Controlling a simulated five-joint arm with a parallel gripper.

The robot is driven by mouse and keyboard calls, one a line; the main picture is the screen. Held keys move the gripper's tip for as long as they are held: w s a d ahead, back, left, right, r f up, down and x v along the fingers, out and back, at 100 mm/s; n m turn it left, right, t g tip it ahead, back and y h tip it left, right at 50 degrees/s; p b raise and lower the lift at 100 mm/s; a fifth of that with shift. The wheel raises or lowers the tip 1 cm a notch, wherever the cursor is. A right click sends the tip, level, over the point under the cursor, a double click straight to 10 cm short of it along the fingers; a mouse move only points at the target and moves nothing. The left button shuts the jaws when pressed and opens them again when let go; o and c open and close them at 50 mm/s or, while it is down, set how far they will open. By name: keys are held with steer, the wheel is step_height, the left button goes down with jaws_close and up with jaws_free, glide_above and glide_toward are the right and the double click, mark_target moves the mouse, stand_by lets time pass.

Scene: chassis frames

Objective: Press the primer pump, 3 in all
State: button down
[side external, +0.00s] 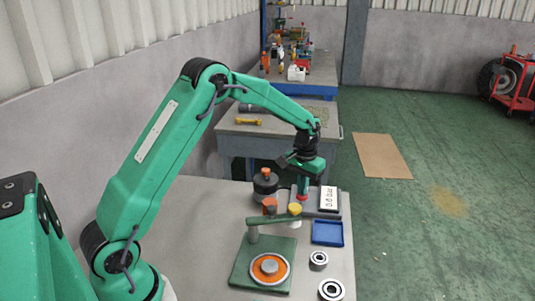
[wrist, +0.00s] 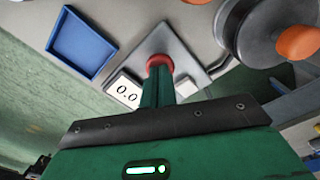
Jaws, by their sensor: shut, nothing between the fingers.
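A red round button (wrist: 158,61), which looks like the primer pump, sits on a grey plate (wrist: 176,42) beside a white display (wrist: 125,90) reading 0.0. In the side view the red part (side external: 302,197) shows just under my fingertips, and the display (side external: 328,198) stands to its right. My gripper (side external: 303,188) points down over the red button with its fingers closed and empty. In the wrist view my green fingers (wrist: 157,90) cover part of the button. I cannot tell whether they touch it or how far it is pressed.
A blue tray (side external: 328,232) lies in front of the display. A black pot with an orange knob (side external: 265,172) stands to the left. A green press (side external: 240,272) with an orange ring and two bearing rings (side external: 318,259) (side external: 331,289) are nearer the camera.

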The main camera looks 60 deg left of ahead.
steer(key=shift+f, duration=0.65)
steer(key=shift+r, duration=1.45)
steer(key=shift+f, duration=1.2)
stand_by(0.8)
steer(key=shift+r, duration=1.2)
steer(key=shift+f, duration=1.25)
stand_by(0.6)
steer(key=shift+r, duration=1.25)
